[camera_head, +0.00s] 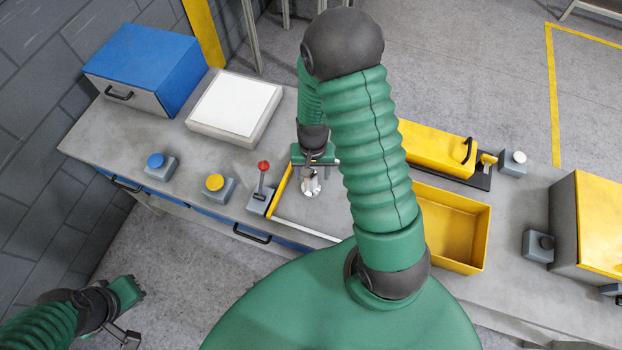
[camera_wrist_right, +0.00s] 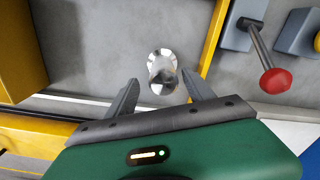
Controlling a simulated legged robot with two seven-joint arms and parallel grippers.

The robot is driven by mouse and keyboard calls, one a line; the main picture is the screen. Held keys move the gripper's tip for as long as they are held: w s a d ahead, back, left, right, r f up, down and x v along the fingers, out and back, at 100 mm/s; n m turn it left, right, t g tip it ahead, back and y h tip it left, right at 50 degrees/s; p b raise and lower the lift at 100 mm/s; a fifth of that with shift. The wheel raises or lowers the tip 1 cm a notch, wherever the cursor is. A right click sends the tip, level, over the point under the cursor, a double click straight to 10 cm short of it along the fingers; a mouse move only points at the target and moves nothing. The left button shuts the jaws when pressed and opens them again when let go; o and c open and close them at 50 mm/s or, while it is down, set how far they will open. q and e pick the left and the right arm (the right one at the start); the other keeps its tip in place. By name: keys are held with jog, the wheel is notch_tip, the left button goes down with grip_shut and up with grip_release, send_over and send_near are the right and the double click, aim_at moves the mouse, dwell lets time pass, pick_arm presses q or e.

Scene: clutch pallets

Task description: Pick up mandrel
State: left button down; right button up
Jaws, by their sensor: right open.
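The mandrel (camera_wrist_right: 162,72) is a shiny metal cylinder. In the right wrist view it stands just beyond my fingertips, centred between them, on a grey surface beside a yellow strip. In the head view the mandrel (camera_head: 311,186) shows small below my right gripper (camera_head: 312,172), partly covered by it. In the right wrist view the right gripper (camera_wrist_right: 155,90) is open, with a dark finger on each side and nothing clasped.
A red-knobbed lever (camera_head: 262,180) stands just left of the yellow-edged area. A yellow bin (camera_head: 478,235) and a yellow box (camera_head: 436,148) are to the right. A white-topped block (camera_head: 236,105), a blue box (camera_head: 145,60) and several button boxes also stand on the bench (camera_head: 105,130).

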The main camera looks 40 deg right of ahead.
aim_at(310, 187)
jog(key=shift+s+a+f, duration=0.15)
jog(key=shift+f, duration=0.25)
jog(key=f, duration=0.2)
jog(key=a+f+p, duration=0.1)
jog(key=shift+f, duration=0.35)
jog(key=shift+w+f, duration=0.25)
jog(key=shift+w+d+f, duration=0.1)
jog(key=shift+d, duration=0.45)
jog(key=c, duration=0.5)
jog(key=shift+a, duration=0.15)
jog(key=c, duration=0.5)
pick_arm(q)
jog(key=shift+s+a+r, duration=0.3)
jog(key=shift+a+r, duration=0.1)
jog(key=shift+a, duration=0.3)
pick_arm(e)
jog(key=shift+a, duration=0.2)
grip_shut()
